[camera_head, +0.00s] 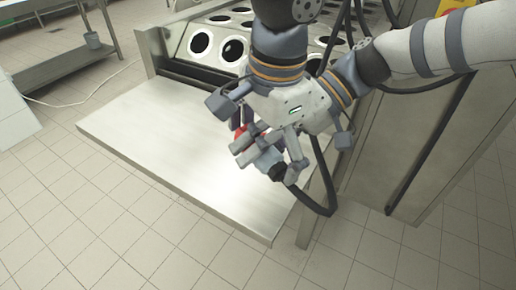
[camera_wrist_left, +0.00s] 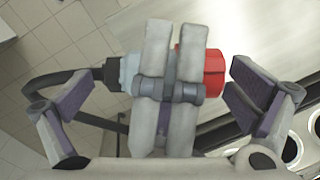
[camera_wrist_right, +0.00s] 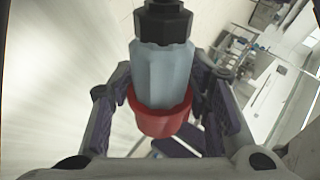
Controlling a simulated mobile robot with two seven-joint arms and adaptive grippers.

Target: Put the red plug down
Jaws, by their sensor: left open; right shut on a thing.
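The red plug (camera_head: 239,132) has a red collar, a pale blue-grey body and a black end. It hangs above the steel table in the head view. My right gripper (camera_head: 268,160) is shut on its body. In the right wrist view the plug (camera_wrist_right: 162,85) sits between the fingers, black end at the top. My left gripper (camera_head: 280,122) is open, its fingers spread wide around the right gripper's fingers and the plug. The left wrist view shows the plug (camera_wrist_left: 205,76) lying crosswise between its open fingers, apart from both pads. In the head view the grippers partly hide the plug.
The steel table (camera_head: 150,135) below is bare on its left and front. The cup filler machine (camera_head: 205,45), with round black-and-white holes, stands behind it. Dark cables hang beside the grippers on the right. Tiled floor (camera_head: 90,220) surrounds the table; a steel shelf (camera_head: 60,60) stands at the far left.

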